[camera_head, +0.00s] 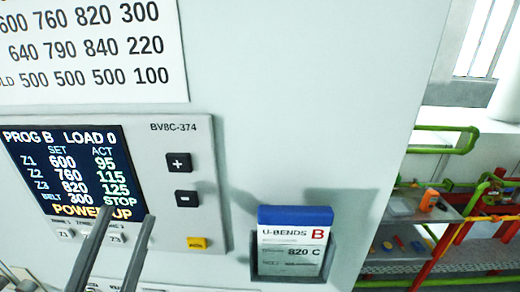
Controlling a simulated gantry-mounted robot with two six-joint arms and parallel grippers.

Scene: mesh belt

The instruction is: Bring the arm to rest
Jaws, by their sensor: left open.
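My left gripper (128,215) reaches up from the bottom left. Its two grey fingers are apart, with nothing visible between the tips. They overlap the lower edge of the control panel (207,222), partly covering the row of small buttons under the display (72,170). Whether the tips touch the panel I cannot tell. The display reads PROG B, LOAD 0, BELT 300 STOP and POWER UP. My right gripper is not in view.
A blue-topped card (296,250) marked U-BENDS B, 820 C sits in a holder right of the panel. Plus (179,162) and minus (186,198) keys and a yellow button (197,243) are uncovered. A red and green framed rack (445,215) stands beyond the cabinet's right edge.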

